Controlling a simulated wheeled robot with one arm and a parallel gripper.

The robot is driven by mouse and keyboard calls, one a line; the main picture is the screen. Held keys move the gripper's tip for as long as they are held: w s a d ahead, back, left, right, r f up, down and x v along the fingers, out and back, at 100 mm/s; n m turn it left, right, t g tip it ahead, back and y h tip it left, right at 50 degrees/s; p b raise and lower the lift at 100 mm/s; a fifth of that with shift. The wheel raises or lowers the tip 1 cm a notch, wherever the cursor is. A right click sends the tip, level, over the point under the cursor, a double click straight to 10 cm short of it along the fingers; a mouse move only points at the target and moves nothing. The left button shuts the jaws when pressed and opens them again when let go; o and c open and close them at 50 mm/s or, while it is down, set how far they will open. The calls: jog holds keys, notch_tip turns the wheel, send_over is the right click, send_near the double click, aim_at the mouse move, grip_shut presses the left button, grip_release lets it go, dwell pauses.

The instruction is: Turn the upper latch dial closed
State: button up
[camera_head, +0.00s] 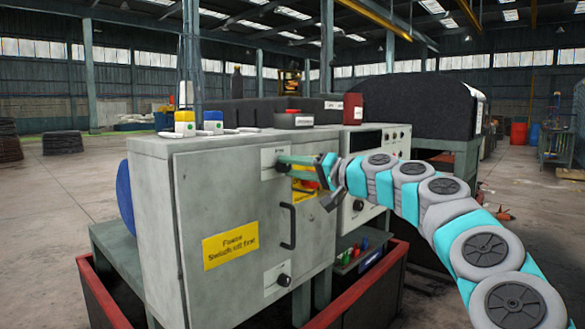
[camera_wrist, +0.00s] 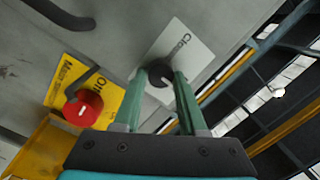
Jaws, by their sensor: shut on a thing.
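The upper latch dial (camera_wrist: 159,74) is a black knob on a white label plate (camera_wrist: 184,48) with partly readable lettering. My gripper (camera_wrist: 162,76) has its two green fingers on either side of this dial and is shut on it. In the head view my gripper (camera_head: 287,162) reaches in from the right to the upper right of the grey cabinet door (camera_head: 215,200). The fingers cover most of the dial there. The dial's exact angle is hard to read.
A red knob (camera_wrist: 83,107) on a yellow plate (camera_wrist: 68,84) sits close beside my fingers. A black door handle (camera_head: 288,226) and a lower dial (camera_head: 283,280) are below on the door. A red-walled bin (camera_head: 375,285) surrounds the cabinet's base.

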grip_shut()
